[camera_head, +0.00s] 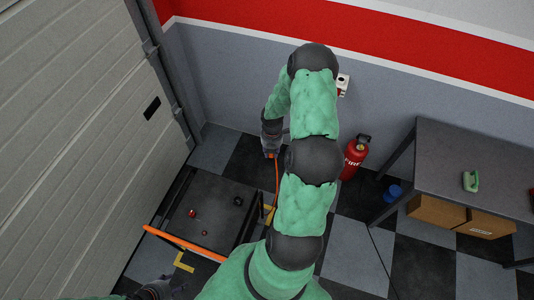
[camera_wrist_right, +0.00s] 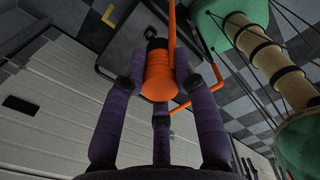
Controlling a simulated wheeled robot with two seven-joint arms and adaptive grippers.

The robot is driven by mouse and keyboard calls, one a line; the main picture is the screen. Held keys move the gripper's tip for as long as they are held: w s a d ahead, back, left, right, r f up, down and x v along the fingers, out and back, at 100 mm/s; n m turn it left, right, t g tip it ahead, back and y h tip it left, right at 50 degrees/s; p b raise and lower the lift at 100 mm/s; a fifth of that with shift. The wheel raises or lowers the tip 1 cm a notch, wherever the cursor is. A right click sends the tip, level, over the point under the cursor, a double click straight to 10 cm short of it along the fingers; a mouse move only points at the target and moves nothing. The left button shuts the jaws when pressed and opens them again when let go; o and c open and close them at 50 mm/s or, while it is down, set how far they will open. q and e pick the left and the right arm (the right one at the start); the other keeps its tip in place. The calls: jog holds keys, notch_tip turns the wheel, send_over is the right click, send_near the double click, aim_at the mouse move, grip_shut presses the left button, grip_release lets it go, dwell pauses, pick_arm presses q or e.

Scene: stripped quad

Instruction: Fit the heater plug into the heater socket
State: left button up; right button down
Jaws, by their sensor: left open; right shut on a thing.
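The orange heater plug (camera_wrist_right: 159,80) is between the purple fingers of my right gripper (camera_wrist_right: 160,62), which is shut on it. In the head view my right gripper (camera_head: 271,143) points down in front of the grey wall, with a bit of orange at its tip and an orange cable (camera_head: 276,180) hanging below. A white wall box (camera_head: 343,80) with a dark round opening shows just right of my right arm, partly hidden by it. It may be the heater socket; I cannot tell. The plug is apart from it. My left gripper (camera_head: 155,289) is open at the lower left edge.
A dark low table (camera_head: 217,190) with small red and black items stands at left, an orange bar (camera_head: 185,243) at its front. A red fire extinguisher (camera_head: 354,157) stands by the wall. A grey workbench (camera_head: 470,145) with cardboard boxes beneath is at right. A shutter door (camera_head: 80,120) fills the left.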

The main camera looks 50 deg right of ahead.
jog(key=shift+d+p, duration=0.9)
jog(key=shift+d, duration=2)
jog(key=d+b, duration=0.4)
jog(key=d, duration=1)
